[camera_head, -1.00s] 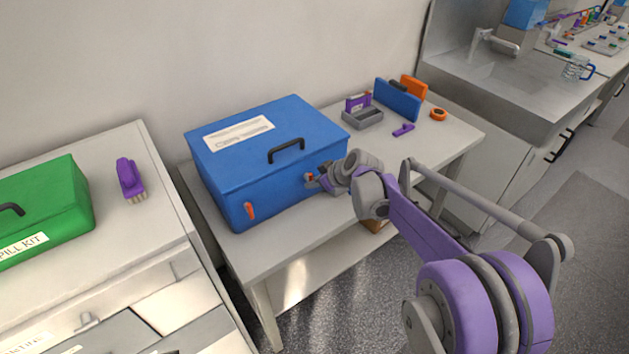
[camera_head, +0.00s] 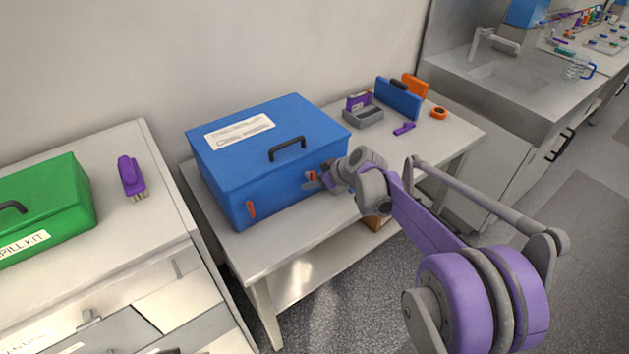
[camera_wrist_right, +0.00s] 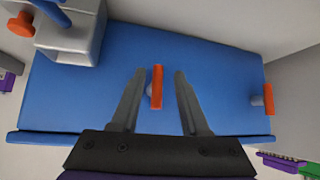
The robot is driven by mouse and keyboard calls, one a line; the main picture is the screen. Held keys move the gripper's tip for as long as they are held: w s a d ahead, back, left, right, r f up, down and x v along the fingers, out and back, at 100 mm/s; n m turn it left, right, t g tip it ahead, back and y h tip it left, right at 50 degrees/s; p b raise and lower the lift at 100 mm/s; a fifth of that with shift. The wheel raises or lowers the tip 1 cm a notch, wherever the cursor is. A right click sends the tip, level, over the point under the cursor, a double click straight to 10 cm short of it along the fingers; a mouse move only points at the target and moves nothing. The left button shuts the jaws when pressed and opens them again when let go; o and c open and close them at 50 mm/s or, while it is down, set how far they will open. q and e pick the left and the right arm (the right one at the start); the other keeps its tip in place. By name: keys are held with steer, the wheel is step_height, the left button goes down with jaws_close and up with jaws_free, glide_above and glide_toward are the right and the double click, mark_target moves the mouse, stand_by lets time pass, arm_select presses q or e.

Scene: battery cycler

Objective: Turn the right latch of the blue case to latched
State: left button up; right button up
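The blue case (camera_head: 262,155) stands shut on the light table, with a black handle (camera_head: 287,149) on its lid. Its left latch (camera_head: 251,209) is an orange tab on the front, seen upright. The right latch (camera_head: 311,176) is partly covered by my right gripper (camera_head: 318,181). In the right wrist view the right latch (camera_wrist_right: 157,86) is an orange bar lying lengthwise between the two open fingers of my right gripper (camera_wrist_right: 157,92), with a gap on each side. The other latch (camera_wrist_right: 268,99) shows near that view's right edge. My left gripper is not in view.
A green spill kit (camera_head: 45,210) and purple brush (camera_head: 131,177) sit on the left cabinet.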

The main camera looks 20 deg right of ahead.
steer(key=shift+d, duration=0.1)
steer(key=v, duration=1)
steer(key=shift+s+r+p, duration=0.25)
steer(key=shift+r+p, duration=0.05)
steer(key=shift+d, duration=0.1)
steer(key=s+a+f+m+g+h+p, duration=0.1)
steer(key=s+a+f+m+h+p, duration=0.1)
steer(key=s, duration=1.2)
steer(key=s+a+f+m+g+h+p, duration=0.1)
steer(key=s+a+f+m+h+p, duration=0.1)
steer(key=s, duration=1.3)
steer(key=shift+s+f+m+h, duration=0.35)
steer(key=shift+f+m, duration=0.35)
steer(key=shift+m, duration=0.4)
steer(key=shift+a, duration=0.15)
